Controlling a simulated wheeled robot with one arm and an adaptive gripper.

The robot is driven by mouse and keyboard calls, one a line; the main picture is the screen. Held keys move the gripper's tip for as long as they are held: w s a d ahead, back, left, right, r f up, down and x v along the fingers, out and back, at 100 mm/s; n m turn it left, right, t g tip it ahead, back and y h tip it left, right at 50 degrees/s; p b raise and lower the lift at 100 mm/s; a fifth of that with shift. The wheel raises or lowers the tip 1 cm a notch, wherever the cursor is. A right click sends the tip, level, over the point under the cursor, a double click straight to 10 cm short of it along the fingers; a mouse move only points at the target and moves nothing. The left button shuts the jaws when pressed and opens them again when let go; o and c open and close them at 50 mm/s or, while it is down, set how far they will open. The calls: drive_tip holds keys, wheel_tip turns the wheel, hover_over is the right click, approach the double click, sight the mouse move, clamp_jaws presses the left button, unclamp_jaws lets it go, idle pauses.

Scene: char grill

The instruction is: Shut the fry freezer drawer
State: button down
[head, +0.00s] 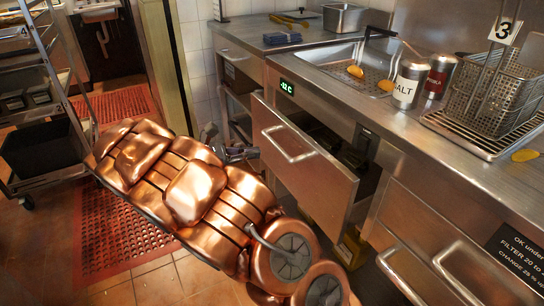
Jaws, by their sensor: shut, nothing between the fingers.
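The fry freezer drawer (285,172) is a stainless steel front with a bar handle (287,143), below the counter and a green digital display (287,88). It stands pulled out, with a dark gap and dark contents showing behind its front. My copper-coloured arm reaches across the lower middle of the view. My gripper (243,153) shows as a small dark grey part beyond the arm, just left of the drawer front. It is shut and empty and looks apart from the handle. The arm hides part of the gripper and the drawer's lower left area.
The counter above holds a fry basin (340,62), a salt shaker (408,82), a red shaker (440,75) and a wire basket (495,95). Closed drawers with handles (455,275) stand at right. A wheeled rack (40,100) and red floor mat (115,225) are left.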

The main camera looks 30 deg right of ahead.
drive_tip(key=w+a+f+n+t+h+b, duration=0.2)
drive_tip(key=w+a+f+n, duration=0.15)
drive_tip(key=w+f, duration=0.2)
drive_tip(key=b, duration=0.4)
approach(280, 144)
drive_tip(key=shift+s+d, duration=0.15)
drive_tip(key=shift+d, duration=1.65)
drive_tip(key=shift+s+d, duration=0.15)
drive_tip(key=shift+d, duration=1.7)
